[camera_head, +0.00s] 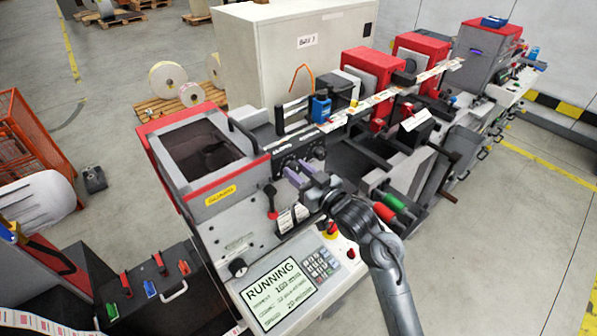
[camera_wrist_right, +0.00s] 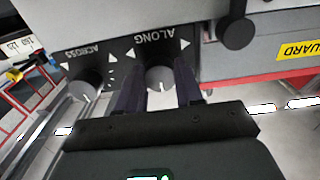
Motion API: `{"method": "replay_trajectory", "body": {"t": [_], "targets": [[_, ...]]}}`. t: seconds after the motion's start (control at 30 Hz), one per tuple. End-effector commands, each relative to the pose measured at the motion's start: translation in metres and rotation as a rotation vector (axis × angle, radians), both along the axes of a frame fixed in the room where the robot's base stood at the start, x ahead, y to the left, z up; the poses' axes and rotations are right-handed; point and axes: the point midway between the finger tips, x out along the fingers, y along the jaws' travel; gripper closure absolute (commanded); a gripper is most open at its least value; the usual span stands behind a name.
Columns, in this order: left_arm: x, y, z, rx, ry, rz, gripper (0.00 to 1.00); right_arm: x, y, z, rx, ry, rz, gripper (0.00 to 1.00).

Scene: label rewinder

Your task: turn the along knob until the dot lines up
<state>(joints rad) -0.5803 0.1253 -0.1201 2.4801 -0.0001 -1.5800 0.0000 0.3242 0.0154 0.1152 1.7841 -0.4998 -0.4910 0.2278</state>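The along knob (camera_wrist_right: 159,77) is grey and round, with a short white mark at its lower edge in the right wrist view. Its panel lettering ALONG appears upside down above it, with white triangles at either side. My right gripper (camera_wrist_right: 158,74) has its two dark purple fingers on either side of this knob; whether they press on it I cannot tell. In the head view my right gripper (camera_head: 299,174) is at the front of the dark knob panel and partly hides the knob. I cannot make out a separate dot. My left gripper is out of view.
The across knob (camera_wrist_right: 85,83) sits beside the along knob, with its own white mark. A dark round knob (camera_wrist_right: 237,32) and the yellow guard label (camera_wrist_right: 299,50) are to the right.

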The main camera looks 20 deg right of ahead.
Motion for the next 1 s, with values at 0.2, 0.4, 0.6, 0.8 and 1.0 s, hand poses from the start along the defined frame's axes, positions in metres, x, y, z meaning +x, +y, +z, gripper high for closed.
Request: {"method": "replay_trajectory", "body": {"t": [0.2,0.4,0.6,0.8,1.0], "targets": [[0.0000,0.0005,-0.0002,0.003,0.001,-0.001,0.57,-0.0002,0.0000,-0.0001,-0.001,0.000,0.000,0.95],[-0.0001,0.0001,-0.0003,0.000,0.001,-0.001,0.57,-0.0002,-0.0001,-0.0003,-0.023,-0.007,0.000,0.95],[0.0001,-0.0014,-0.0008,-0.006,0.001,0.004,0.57,-0.0001,-0.0003,-0.0007,-0.104,-0.033,0.001,0.95],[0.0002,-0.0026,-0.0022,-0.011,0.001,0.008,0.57,0.0000,-0.0006,-0.0010,-0.248,-0.081,0.001,0.95],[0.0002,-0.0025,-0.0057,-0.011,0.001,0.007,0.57,0.0000,-0.0005,-0.0018,-0.427,-0.139,0.001,0.95]]}}
